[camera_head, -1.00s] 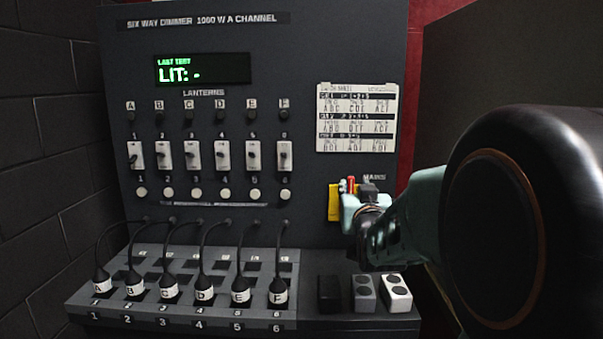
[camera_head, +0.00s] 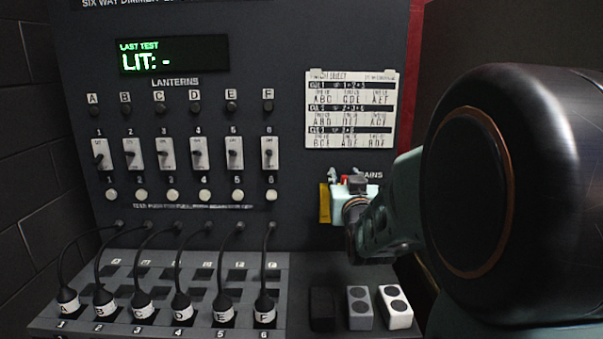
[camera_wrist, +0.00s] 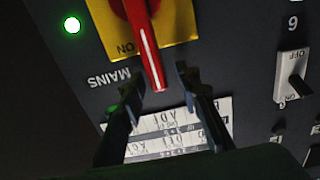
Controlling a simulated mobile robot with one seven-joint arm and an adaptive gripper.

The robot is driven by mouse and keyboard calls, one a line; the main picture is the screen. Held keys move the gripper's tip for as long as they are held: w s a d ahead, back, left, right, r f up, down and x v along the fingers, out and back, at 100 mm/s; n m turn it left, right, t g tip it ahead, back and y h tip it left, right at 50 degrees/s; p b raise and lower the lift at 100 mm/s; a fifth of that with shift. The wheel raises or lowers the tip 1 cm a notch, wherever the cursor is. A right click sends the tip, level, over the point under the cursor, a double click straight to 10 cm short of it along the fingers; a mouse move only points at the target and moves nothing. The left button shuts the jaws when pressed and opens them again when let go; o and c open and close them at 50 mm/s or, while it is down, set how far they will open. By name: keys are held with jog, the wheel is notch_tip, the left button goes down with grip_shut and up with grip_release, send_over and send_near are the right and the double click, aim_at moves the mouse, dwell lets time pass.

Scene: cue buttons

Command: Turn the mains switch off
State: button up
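The mains switch is a red rotary handle (camera_wrist: 144,42) on a yellow plate (camera_wrist: 180,20), seen at the top of the wrist view. Its white-striped end lies near the ON mark. In the head view the yellow plate (camera_head: 324,203) shows at the panel's lower right, and my gripper hides most of the switch. My gripper (camera_wrist: 158,84) is open, with one finger on each side of the handle's tip. I cannot tell whether either finger touches it. A green lamp (camera_wrist: 72,25) glows beside the plate.
A cue card (camera_head: 350,110) is fixed above the switch. Lantern switches (camera_head: 198,154) and buttons fill the panel's left side. Below, several lettered plugs (camera_head: 182,308) stand on a ledge, with small blocks (camera_head: 360,308) at its right. The display (camera_head: 173,55) reads "LIT: -".

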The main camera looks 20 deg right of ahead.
jog(key=shift+c, duration=0.4)
grip_shut()
